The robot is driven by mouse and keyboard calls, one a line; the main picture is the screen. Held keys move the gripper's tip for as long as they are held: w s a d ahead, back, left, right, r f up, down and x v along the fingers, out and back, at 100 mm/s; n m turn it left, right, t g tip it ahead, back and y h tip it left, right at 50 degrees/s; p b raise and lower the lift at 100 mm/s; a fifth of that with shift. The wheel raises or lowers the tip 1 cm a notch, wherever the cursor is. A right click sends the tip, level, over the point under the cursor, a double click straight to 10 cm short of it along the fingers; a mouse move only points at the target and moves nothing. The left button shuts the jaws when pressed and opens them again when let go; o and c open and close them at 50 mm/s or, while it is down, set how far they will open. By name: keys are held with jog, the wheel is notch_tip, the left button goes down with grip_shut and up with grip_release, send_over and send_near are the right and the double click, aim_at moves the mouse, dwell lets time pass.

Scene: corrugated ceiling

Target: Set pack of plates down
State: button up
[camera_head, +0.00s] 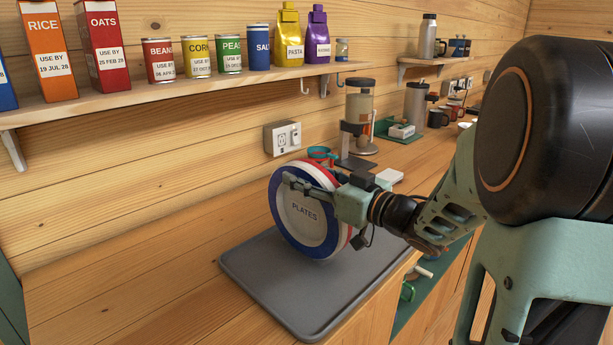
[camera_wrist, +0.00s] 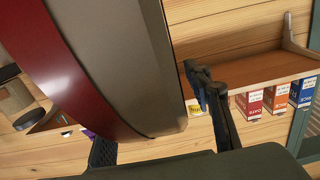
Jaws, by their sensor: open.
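The pack of plates (camera_head: 303,212) is a round, thick disc with a white centre marked PLATES and blue, white and red bands. In the head view it stands on edge, tilted slightly, with its lower edge at the grey tray (camera_head: 262,290). My gripper (camera_head: 312,180) is at its upper part, one finger across the labelled face; the other finger is hidden behind the pack. In the wrist view the pack (camera_wrist: 130,70) fills the space between the open fingers (camera_wrist: 150,115), with a narrow gap beside the right finger. The pack's lower edge is out of that view.
A shelf (camera_head: 150,97) with boxes and cans hangs above. The counter (camera_head: 150,275) left of the grey tray is clear.

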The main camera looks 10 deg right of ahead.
aim_at(333, 186)
jog(key=v, duration=1.2)
jog(key=shift+p, duration=0.3)
